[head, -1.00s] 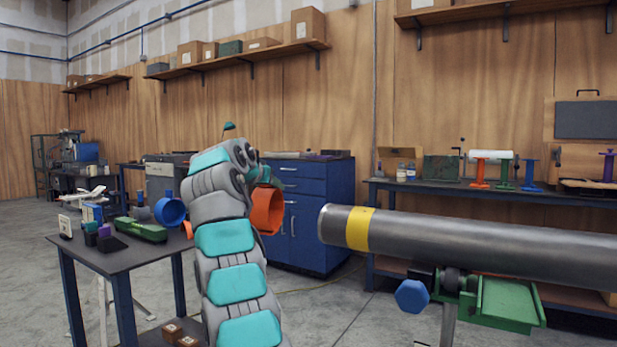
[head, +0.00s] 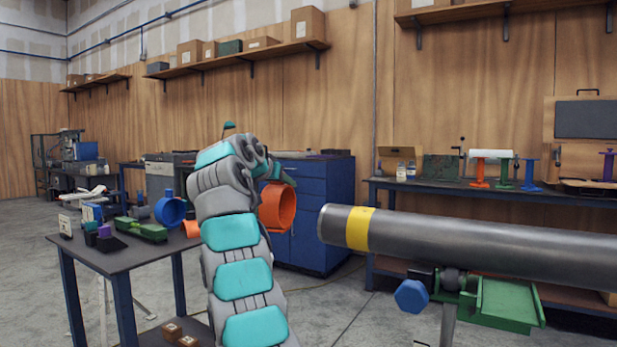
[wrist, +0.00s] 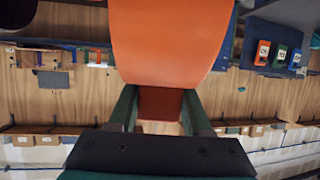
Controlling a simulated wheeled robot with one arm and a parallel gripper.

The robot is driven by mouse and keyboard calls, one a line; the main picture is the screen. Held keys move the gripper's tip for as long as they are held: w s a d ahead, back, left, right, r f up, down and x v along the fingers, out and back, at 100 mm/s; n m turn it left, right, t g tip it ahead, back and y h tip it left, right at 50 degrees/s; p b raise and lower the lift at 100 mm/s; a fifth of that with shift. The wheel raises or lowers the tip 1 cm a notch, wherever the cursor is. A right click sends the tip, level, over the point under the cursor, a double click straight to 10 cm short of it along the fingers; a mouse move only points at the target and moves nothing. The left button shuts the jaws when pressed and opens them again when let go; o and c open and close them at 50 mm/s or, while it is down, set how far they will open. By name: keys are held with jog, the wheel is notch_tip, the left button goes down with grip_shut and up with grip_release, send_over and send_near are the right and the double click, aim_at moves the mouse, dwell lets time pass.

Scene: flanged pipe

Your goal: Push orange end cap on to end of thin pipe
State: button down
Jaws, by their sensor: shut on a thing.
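The orange end cap (head: 278,206) is a short hollow cylinder in the head view, with its open mouth facing right. My gripper (wrist: 160,105) is shut on it; in the wrist view the cap (wrist: 168,38) fills the upper middle between the two green fingers. In the head view my arm hides the fingers in part. The grey metal pipe (head: 480,245) lies level at the right, with a yellow band (head: 358,229) near its left end. The cap is left of the pipe's end and apart from it, with a clear gap, at about similar height.
A green pipe stand (head: 505,303) with a blue knob (head: 411,296) is under the pipe. At the left a dark table (head: 120,262) bears a blue ring (head: 170,211), another orange ring (head: 191,228) and a green tool (head: 140,229). A blue cabinet (head: 312,215) stands behind the cap.

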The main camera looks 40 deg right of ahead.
jog(key=shift+s+d+r, duration=0.35)
jog(key=shift+s+d, duration=0.1)
jog(key=shift+s, duration=0.15)
jog(key=shift+s+d+f+m, duration=0.1)
jog(key=shift+s+d+m, duration=0.1)
jog(key=shift+s+m, duration=0.15)
jog(key=shift+s+d+r+m+g+h, duration=0.25)
jog(key=shift+s+d+r+g+h, duration=0.15)
jog(key=shift+s+d+g, duration=0.25)
jog(key=shift+s+f, duration=0.15)
jog(key=shift+s+d+r, duration=0.35)
jog(key=shift+s, duration=0.1)
